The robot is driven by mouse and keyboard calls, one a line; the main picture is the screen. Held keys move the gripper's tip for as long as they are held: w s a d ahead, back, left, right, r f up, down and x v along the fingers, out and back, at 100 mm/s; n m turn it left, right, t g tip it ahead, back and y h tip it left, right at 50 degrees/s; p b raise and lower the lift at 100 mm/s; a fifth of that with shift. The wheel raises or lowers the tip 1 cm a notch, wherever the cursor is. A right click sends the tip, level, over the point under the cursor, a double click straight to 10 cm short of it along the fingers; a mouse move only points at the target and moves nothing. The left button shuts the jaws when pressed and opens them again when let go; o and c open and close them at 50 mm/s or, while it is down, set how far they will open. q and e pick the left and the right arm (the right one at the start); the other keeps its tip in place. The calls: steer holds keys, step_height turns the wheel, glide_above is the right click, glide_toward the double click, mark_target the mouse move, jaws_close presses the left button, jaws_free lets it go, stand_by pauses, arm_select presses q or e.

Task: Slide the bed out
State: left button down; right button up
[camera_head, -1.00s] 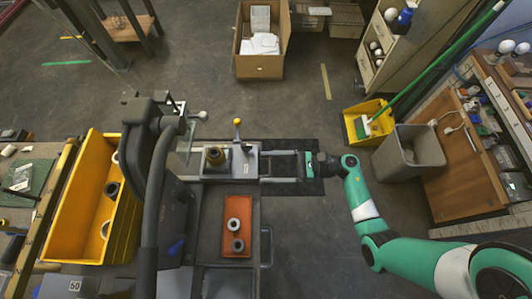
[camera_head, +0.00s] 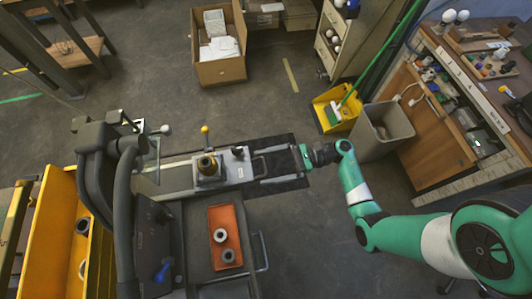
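The bed (camera_head: 182,179) is a grey metal slide plate on the machine in the middle of the view. It carries a brass-and-black fitting (camera_head: 206,164) and a lever with a yellow knob. Two pale rails with a crossbar (camera_head: 276,179) reach from its right side over a dark mat. My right gripper (camera_head: 303,157) is at the right end of these rails, touching or very close to the end. Its fingers are too small and partly hidden, so I cannot tell if they are closed on the bar. My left gripper is not in view.
The dark machine head (camera_head: 110,155) stands over the bed's left end. An orange tray (camera_head: 226,215) with two rings lies below. A yellow bin (camera_head: 62,225) is at left. A grey waste bin (camera_head: 385,125) and workbench stand right. Open floor lies above the bed.

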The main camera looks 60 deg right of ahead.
steer(key=shift+w, duration=0.15)
steer(key=v, duration=1.1)
steer(key=shift+s+d+b, duration=0.2)
steer(key=shift+s+b, duration=0.15)
